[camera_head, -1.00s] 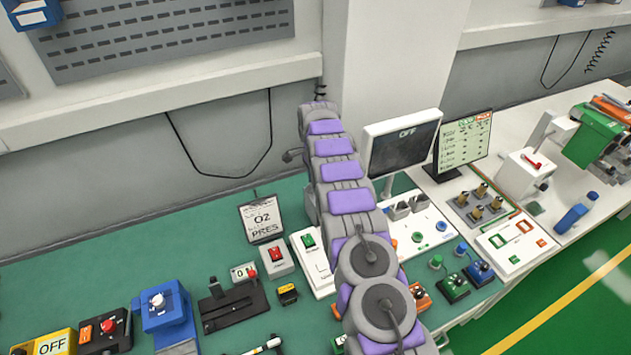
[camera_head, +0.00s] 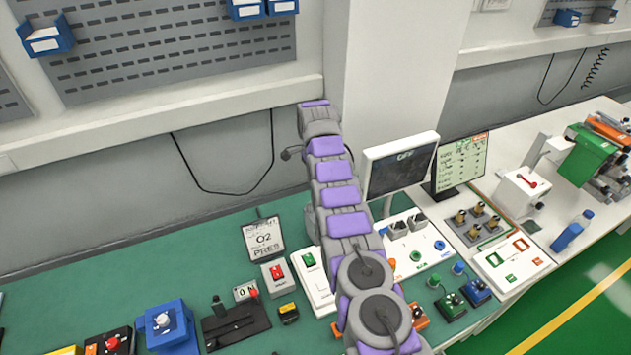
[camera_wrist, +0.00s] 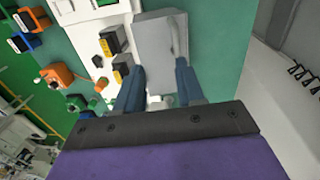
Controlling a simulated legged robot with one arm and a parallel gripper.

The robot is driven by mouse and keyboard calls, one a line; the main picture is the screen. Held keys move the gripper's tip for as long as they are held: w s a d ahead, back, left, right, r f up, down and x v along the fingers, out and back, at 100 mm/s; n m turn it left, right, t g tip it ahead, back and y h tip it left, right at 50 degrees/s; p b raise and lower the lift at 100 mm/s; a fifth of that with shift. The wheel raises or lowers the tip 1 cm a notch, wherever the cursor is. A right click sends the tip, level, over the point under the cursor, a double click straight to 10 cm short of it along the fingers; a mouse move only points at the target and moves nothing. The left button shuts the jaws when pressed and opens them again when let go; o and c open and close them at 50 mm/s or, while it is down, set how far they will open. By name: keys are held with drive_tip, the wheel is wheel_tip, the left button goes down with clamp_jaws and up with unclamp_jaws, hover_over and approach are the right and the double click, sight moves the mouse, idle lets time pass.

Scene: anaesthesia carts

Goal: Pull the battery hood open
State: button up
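In the wrist view, a pale grey box (camera_wrist: 152,45) with a curved bar-like handle along its right side stands on the green bench; it may be the battery hood, but no label shows. My gripper (camera_wrist: 159,80) has two blue fingers apart, one on each side of the box's near end. I cannot tell whether either finger touches the box. Nothing is visibly clamped. In the head view my raised arm hides the gripper and the grey box.
In the head view, an O2 sign (camera_head: 264,239), a red-switch box (camera_head: 278,276) and a blue box (camera_head: 168,325) stand left of my arm. A monitor (camera_head: 399,165) and a white control panel (camera_head: 428,254) stand right. Green bench surface (camera_head: 110,275) is clear at the left.

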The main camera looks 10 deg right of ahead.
drive_tip(key=shift+w+r+p, duration=0.1)
drive_tip(key=shift+r+p, duration=1.3)
drive_tip(key=shift+p, duration=1)
drive_tip(key=shift+w+d, duration=0.1)
